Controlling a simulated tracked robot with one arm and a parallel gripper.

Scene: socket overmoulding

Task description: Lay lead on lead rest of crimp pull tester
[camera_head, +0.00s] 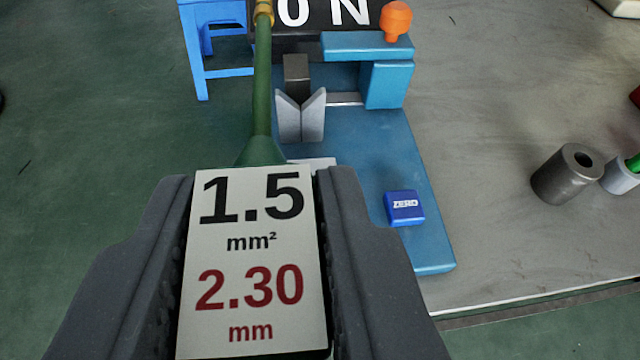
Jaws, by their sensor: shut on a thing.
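My gripper (252,185) is shut on the label block (254,255) of a lead, marked "1.5 mm²" and "2.30 mm". The green lead (262,95) runs forward from the block, and its gold terminal (264,12) is at the top edge of the picture. The crimp pull tester (375,150) is blue, with a dark display (315,20) reading "0 N". Its grey V-shaped lead rest (301,118) stands just right of the lead. The lead appears to the left of the V, not in it; its height above the tester is unclear.
A blue ZERO button (404,207) is on the tester's base, and an orange knob (396,20) is on its top. A blue stand (200,50) is at the upper left. A grey hollow cylinder (567,174) and a lighter cup (622,176) holding something green stand at right.

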